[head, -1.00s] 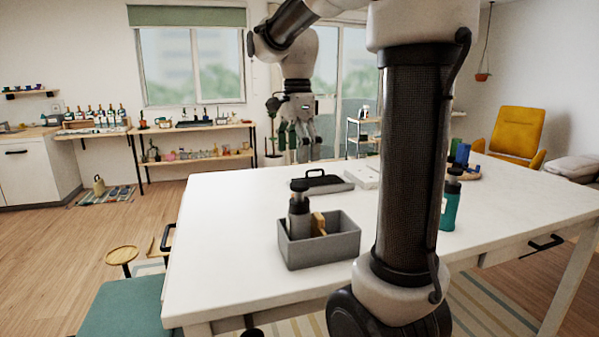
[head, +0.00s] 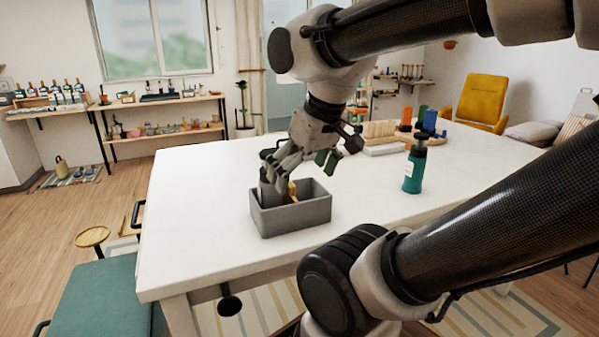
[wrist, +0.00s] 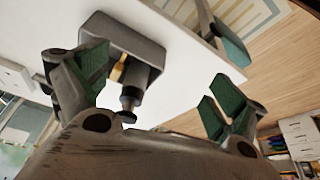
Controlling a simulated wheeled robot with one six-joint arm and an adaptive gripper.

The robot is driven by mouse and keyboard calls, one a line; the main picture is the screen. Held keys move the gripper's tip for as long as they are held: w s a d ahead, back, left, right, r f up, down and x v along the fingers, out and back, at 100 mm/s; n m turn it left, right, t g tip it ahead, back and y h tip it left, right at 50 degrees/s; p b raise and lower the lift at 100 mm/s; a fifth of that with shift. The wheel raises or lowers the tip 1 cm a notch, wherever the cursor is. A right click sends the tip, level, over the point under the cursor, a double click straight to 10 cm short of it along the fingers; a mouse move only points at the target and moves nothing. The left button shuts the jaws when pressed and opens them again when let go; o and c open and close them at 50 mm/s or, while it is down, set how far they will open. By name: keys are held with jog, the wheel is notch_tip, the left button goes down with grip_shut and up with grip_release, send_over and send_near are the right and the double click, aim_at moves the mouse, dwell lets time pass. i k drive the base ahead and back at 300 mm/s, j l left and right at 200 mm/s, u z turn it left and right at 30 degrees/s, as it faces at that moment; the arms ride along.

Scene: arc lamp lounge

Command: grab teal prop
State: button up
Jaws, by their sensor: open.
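The teal bottle (head: 412,174) with a black top stands upright on the white table, right of the grey bin in the head view. I cannot make it out in the wrist view. My gripper (head: 302,163) is above the grey bin, to the left of the teal bottle and apart from it. In the wrist view my gripper (wrist: 152,78) has its green-padded fingers spread wide with nothing between the pads.
The grey bin (head: 291,217) holds a dark-topped grey bottle (wrist: 129,92) and a tan item (head: 292,190). Behind the teal bottle stand blue and orange items (head: 429,120) and a wooden rack (head: 379,130). The table's (head: 185,215) left side is bare.

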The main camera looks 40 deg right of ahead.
aim_at(414, 167)
jog(key=z, duration=1.8)
jog(key=i+l+u, duration=0.2)
jog(key=l, duration=0.2)
jog(key=l+u, duration=0.25)
jog(key=l, duration=0.15)
jog(key=l+u, duration=0.2)
jog(key=l, duration=0.25)
jog(key=i, duration=0.05)
